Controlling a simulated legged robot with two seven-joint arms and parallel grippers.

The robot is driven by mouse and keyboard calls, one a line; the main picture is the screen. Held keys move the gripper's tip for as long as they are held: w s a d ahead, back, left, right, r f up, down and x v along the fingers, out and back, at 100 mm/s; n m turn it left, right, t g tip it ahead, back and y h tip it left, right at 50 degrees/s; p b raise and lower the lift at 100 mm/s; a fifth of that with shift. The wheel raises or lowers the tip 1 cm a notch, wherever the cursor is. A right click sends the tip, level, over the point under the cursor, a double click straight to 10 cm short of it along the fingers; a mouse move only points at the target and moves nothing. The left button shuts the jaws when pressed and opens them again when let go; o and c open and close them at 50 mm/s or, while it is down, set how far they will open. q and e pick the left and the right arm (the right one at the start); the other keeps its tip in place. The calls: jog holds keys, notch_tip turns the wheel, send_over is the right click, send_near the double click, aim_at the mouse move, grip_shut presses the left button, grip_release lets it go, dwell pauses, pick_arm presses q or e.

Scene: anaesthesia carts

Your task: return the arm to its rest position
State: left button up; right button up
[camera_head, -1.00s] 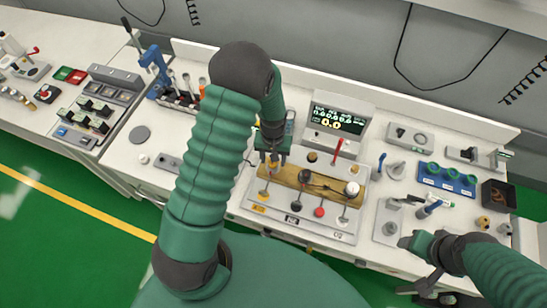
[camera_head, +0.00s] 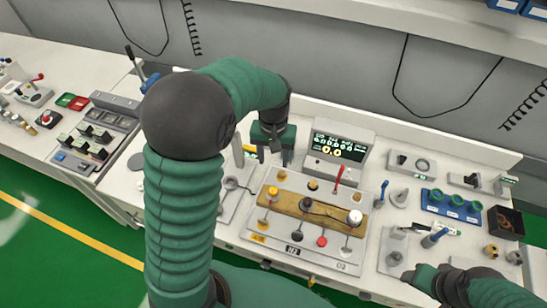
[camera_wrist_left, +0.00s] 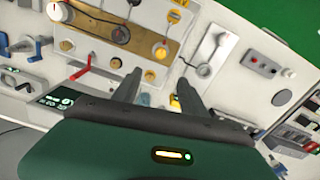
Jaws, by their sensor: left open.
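My left arm rises large in the head view, its dark elbow high. My left gripper (camera_head: 275,158) is open and empty in front of the display unit's left side, above the back of the brass valve panel (camera_head: 310,208). In the left wrist view the two fingers (camera_wrist_left: 157,85) stand apart with nothing between them, and the panel's brass block (camera_wrist_left: 120,28) lies beyond them. My right gripper (camera_head: 418,280) is at the lower right, near the front of the bench; its jaws are too unclear to read.
The display unit (camera_head: 338,148) stands behind the panel. A blue rack (camera_head: 452,205) of green-ringed cups and a dark bin (camera_head: 505,222) are at the right. Switch boxes (camera_head: 95,130) are at the left. Green floor lies in front of the bench.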

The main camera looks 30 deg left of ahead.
dwell(0.3)
pick_arm(q)
jog(key=s+d+f+m+t+b, duration=0.2)
jog(key=s+d+f+m+b, duration=0.2)
jog(key=s+d+f, duration=0.3)
jog(key=s+b, duration=0.1)
jog(key=s, duration=0.2)
jog(key=shift+d+f+m+t, duration=0.25)
jog(key=shift+f+m+t, duration=0.05)
jog(key=shift+f, duration=0.1)
